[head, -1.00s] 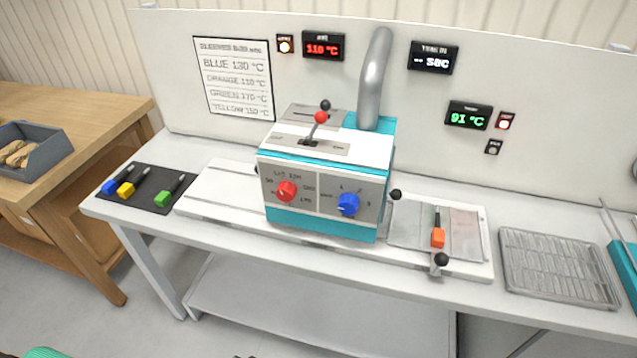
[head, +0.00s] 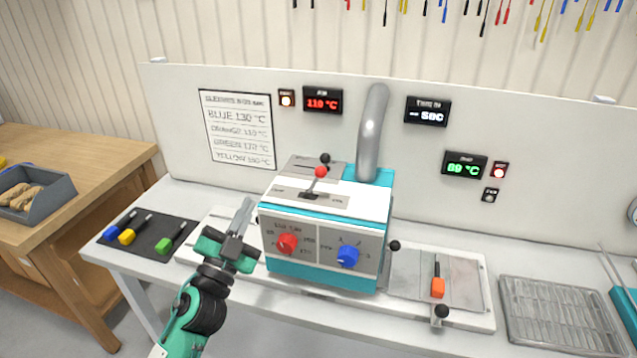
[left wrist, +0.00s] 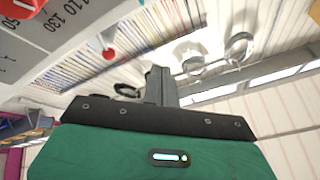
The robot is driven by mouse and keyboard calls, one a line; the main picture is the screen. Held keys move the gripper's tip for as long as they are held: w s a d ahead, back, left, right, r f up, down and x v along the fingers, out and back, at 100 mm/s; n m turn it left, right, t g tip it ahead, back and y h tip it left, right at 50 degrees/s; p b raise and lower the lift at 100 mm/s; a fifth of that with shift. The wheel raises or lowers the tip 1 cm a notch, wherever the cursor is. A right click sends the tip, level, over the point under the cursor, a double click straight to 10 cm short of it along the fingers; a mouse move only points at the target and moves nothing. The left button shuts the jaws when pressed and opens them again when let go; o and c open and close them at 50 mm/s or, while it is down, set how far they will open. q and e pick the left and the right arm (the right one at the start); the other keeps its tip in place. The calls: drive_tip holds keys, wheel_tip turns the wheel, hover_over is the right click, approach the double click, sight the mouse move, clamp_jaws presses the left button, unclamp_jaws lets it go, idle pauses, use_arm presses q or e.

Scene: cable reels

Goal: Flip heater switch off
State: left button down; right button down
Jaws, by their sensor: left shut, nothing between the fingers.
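The heater (head: 325,233) is a white and teal box in the middle of the bench. On its top is a switch lever with a red ball tip (head: 320,172), in a slot in a labelled plate; the label is too small to read. My left gripper (head: 243,212) is shut and empty, just left of the heater, its fingers pointing up, below the lever's height and apart from it. In the left wrist view the red ball (left wrist: 109,54) shows past the gripper's dark fingers (left wrist: 158,86). My right gripper is out of view.
A red dial (head: 287,244) and a blue dial (head: 347,257) are on the heater's front. A grey pipe (head: 372,135) rises behind the lever. A dark mat (head: 150,230) with coloured sleeved cables lies left. A wire rack (head: 560,315) is at the right.

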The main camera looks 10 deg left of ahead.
use_arm(q)
drive_tip(key=d+r+m+g+h, duration=0.1)
drive_tip(key=d+m+g+h, duration=0.1)
drive_tip(key=m, duration=0.5)
drive_tip(key=d+r+m+g+h, duration=0.1)
drive_tip(key=d+m+g+h, duration=0.2)
drive_tip(key=m+g+h, duration=0.2)
drive_tip(key=w+d+r+m+g+h, duration=0.1)
drive_tip(key=d+r+m+g+h, duration=0.1)
drive_tip(key=m+g, duration=0.4)
drive_tip(key=m+h, duration=0.1)
drive_tip(key=m, duration=0.1)
drive_tip(key=shift+d+m, duration=0.25)
drive_tip(key=shift+m, duration=0.15)
